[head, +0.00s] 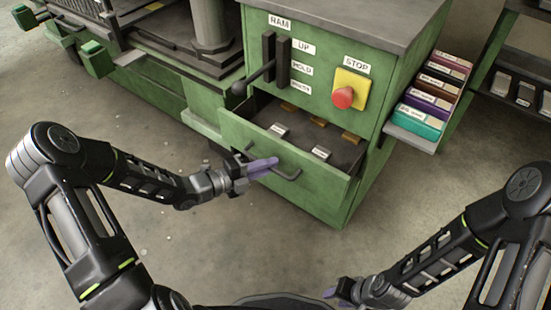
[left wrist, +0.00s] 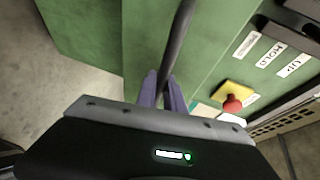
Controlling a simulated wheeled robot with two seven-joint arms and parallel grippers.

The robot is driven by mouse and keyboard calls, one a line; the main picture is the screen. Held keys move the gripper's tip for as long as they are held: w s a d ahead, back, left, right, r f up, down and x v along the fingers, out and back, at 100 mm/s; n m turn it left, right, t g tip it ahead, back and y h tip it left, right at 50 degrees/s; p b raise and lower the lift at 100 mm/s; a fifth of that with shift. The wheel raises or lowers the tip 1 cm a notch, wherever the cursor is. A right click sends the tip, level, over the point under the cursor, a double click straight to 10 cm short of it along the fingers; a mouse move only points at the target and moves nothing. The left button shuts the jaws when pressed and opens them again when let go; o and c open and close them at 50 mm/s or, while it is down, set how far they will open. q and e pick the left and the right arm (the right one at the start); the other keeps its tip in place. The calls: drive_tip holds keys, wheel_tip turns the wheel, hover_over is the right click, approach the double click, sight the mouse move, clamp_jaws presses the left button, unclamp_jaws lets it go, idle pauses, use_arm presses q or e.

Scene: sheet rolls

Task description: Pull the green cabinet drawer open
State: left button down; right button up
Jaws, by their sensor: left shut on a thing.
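The green cabinet (head: 315,75) stands at centre, and its drawer (head: 320,186) is pulled partly out, with its inside showing. A dark bar handle (head: 289,175) runs across the drawer front. My left gripper (head: 266,166) is at the handle, its purple fingers shut on the bar. In the left wrist view the dark bar (left wrist: 179,40) passes between the fingers (left wrist: 163,92). My right gripper (head: 335,293) is low at the bottom of the head view, away from the cabinet. Its jaw opening is too small to judge.
Several labelled pieces, such as a grey one (head: 321,153), lie in the drawer. Above are a black lever (head: 262,73) and a red stop button (head: 343,97). A rack of coloured boxes (head: 432,95) hangs at the cabinet's right. The floor (head: 215,240) in front is clear.

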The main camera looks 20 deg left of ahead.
use_arm(q)
drive_tip(key=s+a, duration=0.4)
drive_tip(key=s, duration=0.6)
drive_tip(key=shift+s, duration=0.25)
drive_tip(key=shift+a, duration=0.1)
drive_tip(key=c, duration=1.5)
unclamp_jaws()
drive_tip(key=shift+o, duration=0.2)
drive_tip(key=shift+p, duration=0.3)
drive_tip(key=p+v, duration=0.1)
drive_tip(key=v, duration=0.6)
drive_tip(key=shift+s+a, duration=0.25)
